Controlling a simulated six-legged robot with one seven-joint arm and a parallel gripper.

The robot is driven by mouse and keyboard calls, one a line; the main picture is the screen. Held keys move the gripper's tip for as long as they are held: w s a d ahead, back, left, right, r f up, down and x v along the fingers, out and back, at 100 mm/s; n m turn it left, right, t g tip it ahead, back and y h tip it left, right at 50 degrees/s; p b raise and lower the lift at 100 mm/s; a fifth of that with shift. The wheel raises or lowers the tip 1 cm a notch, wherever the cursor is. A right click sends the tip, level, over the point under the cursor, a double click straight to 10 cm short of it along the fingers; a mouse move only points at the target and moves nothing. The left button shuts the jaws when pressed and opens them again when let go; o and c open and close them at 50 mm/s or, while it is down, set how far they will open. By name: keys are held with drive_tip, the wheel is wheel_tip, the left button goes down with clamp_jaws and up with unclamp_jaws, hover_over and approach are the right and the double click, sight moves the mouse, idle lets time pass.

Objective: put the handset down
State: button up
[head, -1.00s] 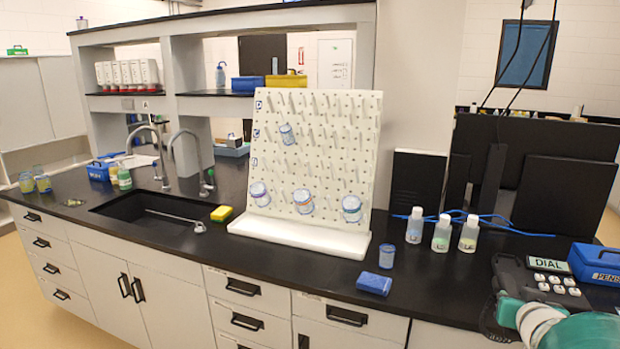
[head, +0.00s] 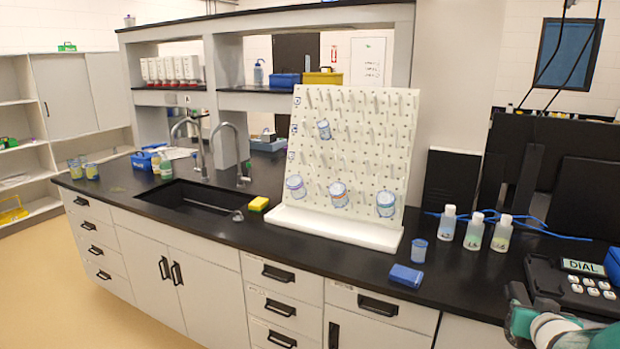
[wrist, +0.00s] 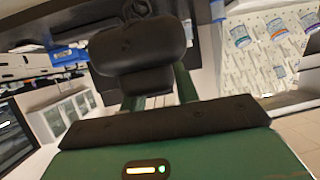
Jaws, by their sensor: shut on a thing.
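The black handset (wrist: 140,45) shows large in the wrist view, at the far end of my gripper (wrist: 158,88). The gripper's green fingers are closed on it, and the exact contact is partly hidden behind the handset and the dark bar of my wrist. The black desk telephone (head: 573,284) with a DIAL display and pale keys sits on the bench at the right of the head view. My green and white arm shows at the lower right, in front of the telephone. The handset cannot be clearly made out in the head view.
Three capped bottles (head: 473,232), a blue cup (head: 418,251) and a blue box (head: 406,276) stand left of the telephone. A white pegboard (head: 345,232) rises behind them. Dark panels (head: 590,200) and blue cable lie behind the telephone. The sink (head: 195,203) is further left.

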drive_tip(key=w+a+f+n+t+y, duration=0.1)
drive_tip(key=w+a+f+n+y, duration=0.3)
drive_tip(key=w+a+f, duration=1.05)
drive_tip(key=s+a+f+n+y, duration=0.1)
drive_tip(key=s+a+f, duration=0.1)
drive_tip(key=a+f, duration=1.4)
drive_tip(key=shift+a+y, duration=0.3)
drive_tip(key=shift+a, duration=0.95)
drive_tip(key=shift+s+f, duration=0.1)
